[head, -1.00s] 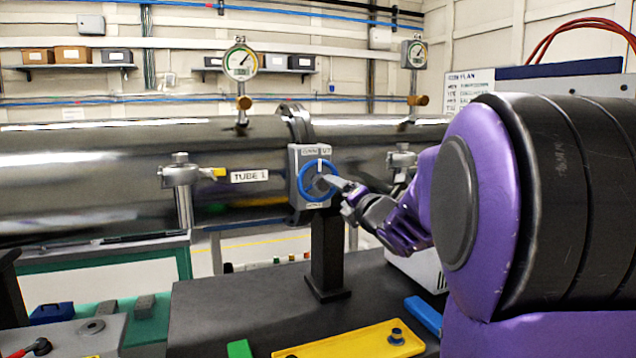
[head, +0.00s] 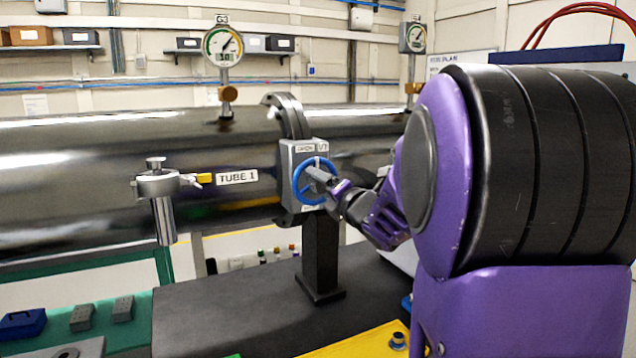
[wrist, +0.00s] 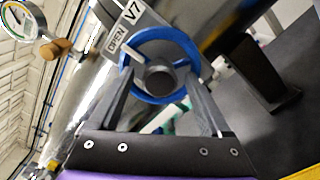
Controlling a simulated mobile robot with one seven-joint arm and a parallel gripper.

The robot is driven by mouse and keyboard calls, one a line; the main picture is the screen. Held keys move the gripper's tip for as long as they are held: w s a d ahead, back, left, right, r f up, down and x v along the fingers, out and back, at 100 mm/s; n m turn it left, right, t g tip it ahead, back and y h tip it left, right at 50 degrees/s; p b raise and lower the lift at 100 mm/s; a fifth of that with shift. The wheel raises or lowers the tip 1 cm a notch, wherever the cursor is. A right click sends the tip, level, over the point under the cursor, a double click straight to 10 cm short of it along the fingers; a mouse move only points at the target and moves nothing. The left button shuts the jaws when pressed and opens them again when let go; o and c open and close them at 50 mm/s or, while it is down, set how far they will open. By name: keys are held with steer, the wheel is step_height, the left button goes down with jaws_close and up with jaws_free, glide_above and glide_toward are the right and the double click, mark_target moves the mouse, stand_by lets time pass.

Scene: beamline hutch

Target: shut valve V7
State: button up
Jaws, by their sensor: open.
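Valve V7 is a grey box (head: 287,172) on the flange of the big steel tube, with a blue handwheel (head: 297,186) on its front. A white mark shows near the top of the wheel in the head view. In the wrist view the wheel (wrist: 172,36) faces me, with its dark hub in the middle and the label reading OPEN V7 (wrist: 122,32) at upper left. My gripper (head: 324,180) is at the wheel's front. In the wrist view its open fingers (wrist: 160,82) stand apart on either side of the hub, overlapping the rim. I cannot tell whether they touch it.
The tube (head: 70,190) runs across behind the valve, with a gauge G3 (head: 222,45) above and a clamp-like fitting (head: 160,190) at left. A dark post (head: 320,255) stands below on the black bench (head: 230,310). A yellow tray (head: 365,345) lies in front.

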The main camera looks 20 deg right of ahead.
jaws_close()
stand_by(0.5)
